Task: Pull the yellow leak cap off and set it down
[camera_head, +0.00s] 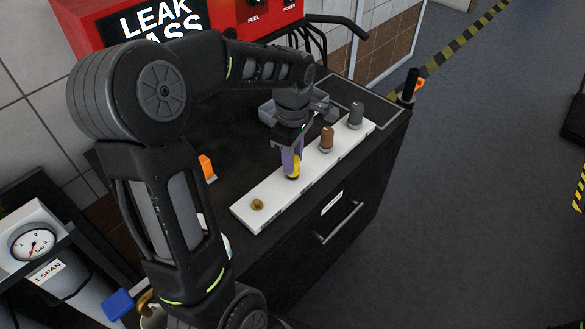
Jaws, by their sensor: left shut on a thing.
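The yellow leak cap (293,173) is at the white strip (243,215) on the dark cabinet, partly hidden by my gripper. My left gripper (291,166) points down with its purple fingers around the cap and is shut on it. I cannot tell whether the cap is seated on the strip or slightly raised. My right gripper is not in view.
A bare brass fitting (257,204) is on the strip's near end. A brown cap (326,139) and a grey cap (356,115) stand farther along it. A grey tray (267,111) lies behind my gripper. An orange item (207,168) is left of the strip.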

